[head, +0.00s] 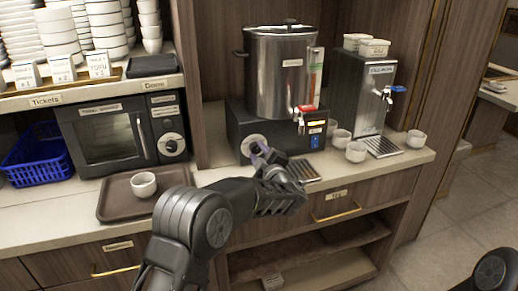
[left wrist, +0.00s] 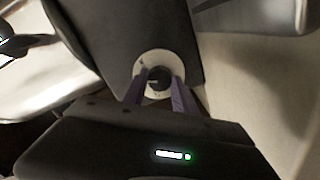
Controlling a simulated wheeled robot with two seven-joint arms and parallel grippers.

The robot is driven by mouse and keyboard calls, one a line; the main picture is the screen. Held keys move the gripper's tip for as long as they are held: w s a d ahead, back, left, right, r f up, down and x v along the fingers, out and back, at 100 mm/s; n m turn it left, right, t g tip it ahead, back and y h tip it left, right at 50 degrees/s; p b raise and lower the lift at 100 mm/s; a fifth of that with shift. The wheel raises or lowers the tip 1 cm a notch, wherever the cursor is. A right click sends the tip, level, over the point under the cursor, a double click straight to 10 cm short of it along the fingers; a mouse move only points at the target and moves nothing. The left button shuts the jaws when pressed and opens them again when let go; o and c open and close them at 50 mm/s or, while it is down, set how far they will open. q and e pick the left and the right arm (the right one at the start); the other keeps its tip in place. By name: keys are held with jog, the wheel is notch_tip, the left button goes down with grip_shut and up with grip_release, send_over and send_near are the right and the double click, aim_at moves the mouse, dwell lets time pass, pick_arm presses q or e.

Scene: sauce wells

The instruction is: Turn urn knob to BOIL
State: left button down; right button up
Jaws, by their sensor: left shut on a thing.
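The urn (head: 284,72) is a tall steel pot with a dark lid, standing on a black base (head: 234,127) on the counter. The urn knob (head: 253,144) is on the front of that base, at its left, partly hidden by my gripper. In the left wrist view the knob (left wrist: 158,79) is dark, in a pale round dial (left wrist: 144,70). My left gripper (head: 263,155) has its purple fingers at the knob and is shut on it. The dial's markings are too small to read. My right gripper is not in view; only a dark part of my body shows at lower right.
A steel dispenser (head: 362,92) stands right of the urn, with several white cups near it. A microwave (head: 118,132) and a brown tray (head: 118,206) with a cup (head: 143,184) are at left. A drawer (head: 335,207) is below the urn.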

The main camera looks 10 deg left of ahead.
pick_arm(q)
jog(key=m+p, duration=0.2)
jog(key=m, duration=0.2)
jog(key=shift+f+m+y+p, duration=0.1)
jog(key=shift+m+y+p, duration=0.2)
jog(key=shift+m+p, duration=0.85)
jog(key=shift+m+b, duration=0.3)
jog(key=shift+m, duration=0.05)
jog(key=c, duration=1)
grip_release()
jog(key=b+v, duration=0.1)
jog(key=v, duration=0.6)
jog(key=shift+s+d, duration=0.25)
jog(key=shift+s, duration=0.05)
